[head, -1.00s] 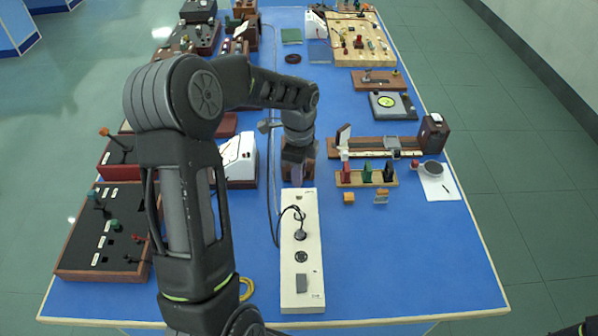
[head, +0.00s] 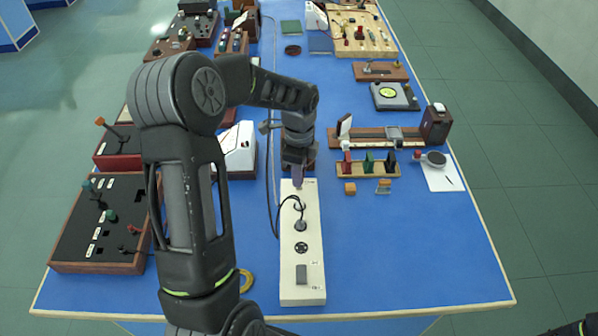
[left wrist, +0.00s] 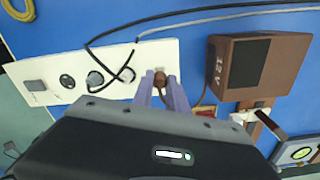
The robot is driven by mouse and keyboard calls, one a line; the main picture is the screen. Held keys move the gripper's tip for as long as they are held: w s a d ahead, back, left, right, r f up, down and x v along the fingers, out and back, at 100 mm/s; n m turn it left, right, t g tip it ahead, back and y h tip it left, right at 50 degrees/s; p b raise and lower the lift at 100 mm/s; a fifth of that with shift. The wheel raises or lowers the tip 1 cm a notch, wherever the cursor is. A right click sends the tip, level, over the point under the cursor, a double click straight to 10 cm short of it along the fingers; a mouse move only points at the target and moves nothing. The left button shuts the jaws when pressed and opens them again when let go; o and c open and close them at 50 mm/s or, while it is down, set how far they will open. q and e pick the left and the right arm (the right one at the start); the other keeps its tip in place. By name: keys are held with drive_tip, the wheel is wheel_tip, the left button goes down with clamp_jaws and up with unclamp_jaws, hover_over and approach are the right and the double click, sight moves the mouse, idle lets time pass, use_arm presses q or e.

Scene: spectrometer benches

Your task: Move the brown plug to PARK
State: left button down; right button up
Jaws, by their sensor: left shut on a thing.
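The brown plug (left wrist: 160,79) shows in the left wrist view between the purple fingertips of my left gripper, at one end of the white socket board (left wrist: 122,72). In the head view this is the far end of the board (head: 315,215). My left gripper (head: 297,184) is shut on the plug there and mostly hides it. I cannot tell whether the plug is seated in the board or just above it. A black plug (left wrist: 95,79) with a dark cable sits in the board, next to a round socket (left wrist: 67,81). I cannot read a PARK label. My right gripper is not in view.
A grey switch (head: 302,273) is at the board's near end. A brown 12 V box (left wrist: 280,68) stands beyond the far end. A white device (head: 238,148) is to the left, a small rack (head: 368,170) to the right. The blue table (head: 410,250) is clear at front right.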

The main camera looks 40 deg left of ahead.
use_arm(q)
drive_tip(key=shift+f+b, duration=0.65)
drive_tip(key=shift+f, duration=0.55)
drive_tip(key=c, duration=1.2)
unclamp_jaws()
drive_tip(key=shift+c, duration=0.2)
drive_tip(key=shift+r, duration=0.65)
wheel_tip(320, 180, up, 7)
drive_tip(key=shift+f+b, duration=0.2)
drive_tip(key=shift+b, duration=0.4)
